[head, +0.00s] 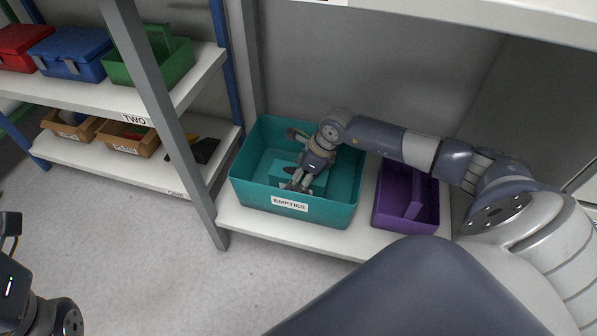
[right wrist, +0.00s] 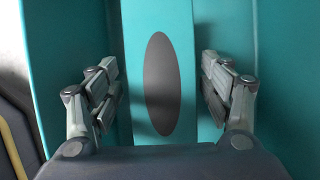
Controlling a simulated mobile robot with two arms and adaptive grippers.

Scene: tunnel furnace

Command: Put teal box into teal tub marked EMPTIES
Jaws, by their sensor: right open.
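The teal tub marked EMPTIES (head: 288,204) stands on a white shelf in the head view, its label facing front. The teal box (head: 320,183) is inside the tub, low down and partly hidden by my right gripper (head: 298,184). In the right wrist view the box shows as a teal face with a dark oval (right wrist: 159,85) between the fingers of my right gripper (right wrist: 160,95). These fingers are open, one on each side, with gaps to the box. My left gripper (head: 10,228) is at the lower left edge, cut off, far from the tub.
A purple carrier (head: 415,226) stands right of the tub. A grey post (head: 165,115) rises left of it. Left shelves hold a green carrier (head: 150,70), a blue box (head: 72,50), a red box (head: 20,45) and brown bins (head: 128,140). A shelf board (head: 480,18) hangs above.

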